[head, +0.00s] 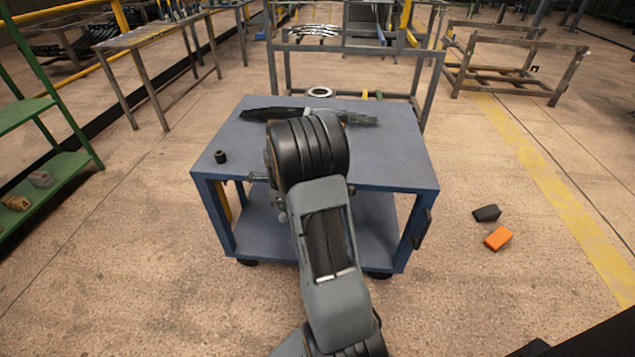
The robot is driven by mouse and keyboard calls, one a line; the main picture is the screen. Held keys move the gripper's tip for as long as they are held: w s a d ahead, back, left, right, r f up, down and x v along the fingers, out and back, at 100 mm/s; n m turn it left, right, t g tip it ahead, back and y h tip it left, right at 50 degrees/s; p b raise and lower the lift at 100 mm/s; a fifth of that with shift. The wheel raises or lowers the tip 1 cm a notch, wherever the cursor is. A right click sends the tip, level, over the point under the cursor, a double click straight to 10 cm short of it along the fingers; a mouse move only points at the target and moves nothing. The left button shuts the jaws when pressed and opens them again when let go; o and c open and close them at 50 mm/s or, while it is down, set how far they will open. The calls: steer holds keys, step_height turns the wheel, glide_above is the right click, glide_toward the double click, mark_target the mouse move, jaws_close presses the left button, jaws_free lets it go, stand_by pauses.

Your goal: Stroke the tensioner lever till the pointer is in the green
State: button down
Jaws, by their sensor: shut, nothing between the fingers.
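A long dark bar-like device (270,114) lies across the back of the blue cart's top, with a grey-green section (357,118) at its right end. It may be the tensioner and its lever, but I cannot tell. No pointer or green zone can be made out. My gripper is hidden behind the arm. Small metal parts (259,178) show just left of my arm at the cart's front edge; what they belong to is unclear.
The blue cart (395,165) has a lower shelf and a small black cylinder (221,157) at its left. A metal rack (345,50) stands close behind. A green shelf (50,170) is at far left. Orange (498,238) and black (487,213) blocks lie on the floor at right.

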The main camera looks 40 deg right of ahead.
step_height(320, 180, down, 6)
steer(key=f+b, duration=0.1)
steer(key=b, duration=0.3)
step_height(320, 180, up, 20)
steer(key=p, duration=1.5)
steer(key=shift+f, duration=0.2)
